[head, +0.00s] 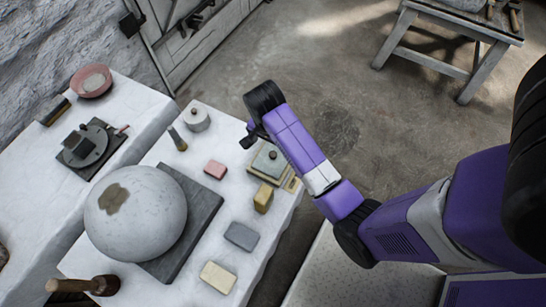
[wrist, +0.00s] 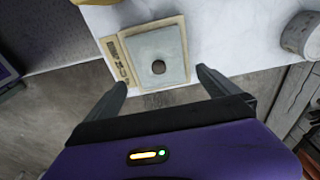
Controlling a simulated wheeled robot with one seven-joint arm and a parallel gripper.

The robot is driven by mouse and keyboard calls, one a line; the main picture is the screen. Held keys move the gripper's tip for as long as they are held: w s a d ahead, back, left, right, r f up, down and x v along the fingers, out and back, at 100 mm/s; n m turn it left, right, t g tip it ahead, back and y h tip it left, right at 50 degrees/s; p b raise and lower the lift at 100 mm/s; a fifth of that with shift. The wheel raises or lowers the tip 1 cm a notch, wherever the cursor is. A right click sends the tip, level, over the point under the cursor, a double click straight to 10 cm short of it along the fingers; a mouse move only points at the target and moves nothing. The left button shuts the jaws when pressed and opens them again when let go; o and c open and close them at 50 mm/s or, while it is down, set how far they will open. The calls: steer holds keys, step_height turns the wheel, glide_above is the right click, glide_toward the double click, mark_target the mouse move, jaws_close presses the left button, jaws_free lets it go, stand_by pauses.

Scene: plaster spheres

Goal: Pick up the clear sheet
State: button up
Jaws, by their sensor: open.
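The clear sheet (wrist: 152,45) looks like a pale grey-green, see-through square. It lies flat on a cream printed board or booklet (wrist: 112,48) at the table's edge, and a dark round pebble or knob (wrist: 158,67) sits on it. In the head view the sheet (head: 270,159) is partly hidden by my arm. My gripper (wrist: 162,80) is open and empty, its two fingers apart on either side of the sheet's near edge in the wrist view. It appears to be above the sheet. In the head view my gripper (head: 251,134) is mostly hidden behind my wrist.
On the white-covered table (head: 150,155) stand a large plaster sphere (head: 150,225) on a dark slab (head: 190,235), several small blocks and a lidded pot (head: 196,117). The pot (wrist: 302,36) also shows in the wrist view.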

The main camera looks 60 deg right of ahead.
mark_target(273, 154)
steer(key=f, duration=0.7)
steer(key=shift+s+d+f+b, duration=0.1)
steer(key=shift+d+f+b, duration=0.2)
steer(key=shift+d, duration=0.05)
steer(key=shift+c, duration=0.2)
steer(key=c, duration=1)
steer(key=shift+r, duration=0.1)
